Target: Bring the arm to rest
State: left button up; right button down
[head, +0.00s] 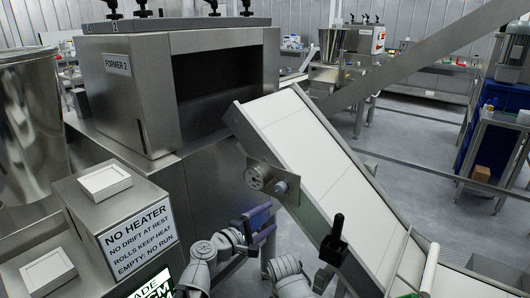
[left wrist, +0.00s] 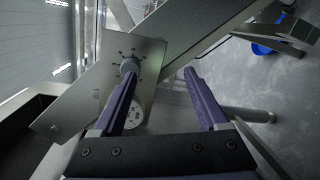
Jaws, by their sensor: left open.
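My left gripper (head: 258,222), with purple fingers, is in the lower middle of the head view, in front of the conveyor's lower side. In the left wrist view its two fingers (left wrist: 160,72) stand apart with nothing held between them. Beyond them is a metal side plate (left wrist: 95,100) with a round knob (left wrist: 129,66); the left finger overlaps the knob in the picture, and I cannot tell whether they touch. A pale arm link of mine shows at the bottom of the head view.
The inclined white conveyor (head: 315,150) runs from the FORMER 2 machine (head: 150,95) down to the right. A black handle (head: 335,235) stands beside it. A sign box (head: 135,240) and a steel drum (head: 30,130) are at left. Grey floor (head: 420,150) is open at right.

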pick_arm(q)
jog(key=s+a+f+m+g+y, duration=0.25)
jog(key=f+m+g, duration=0.2)
jog(key=f, duration=0.25)
jog(key=s+a+f+m+g+y, duration=0.25)
jog(key=s+f+m, duration=0.2)
jog(key=f, duration=0.25)
jog(key=s+a+f+m+g+y, duration=0.2)
jog(key=s+a+f+y, duration=0.1)
jog(key=a, duration=0.3)
jog(key=s+a+f+m+g+y, duration=0.2)
jog(key=s+a+f+y, duration=0.1)
jog(key=s+a, duration=0.15)
jog(key=s+d+r+m+g+y+p, duration=0.1)
jog(key=s+d+r+m+p, duration=0.3)
jog(key=d+r+p, duration=0.4)
jog(key=shift+s+d+r+g+y, duration=0.3)
jog(key=shift+s+d+r+g, duration=0.1)
jog(key=shift+s+d, duration=0.35)
jog(key=shift+d, duration=0.15)
dwell(0.8)
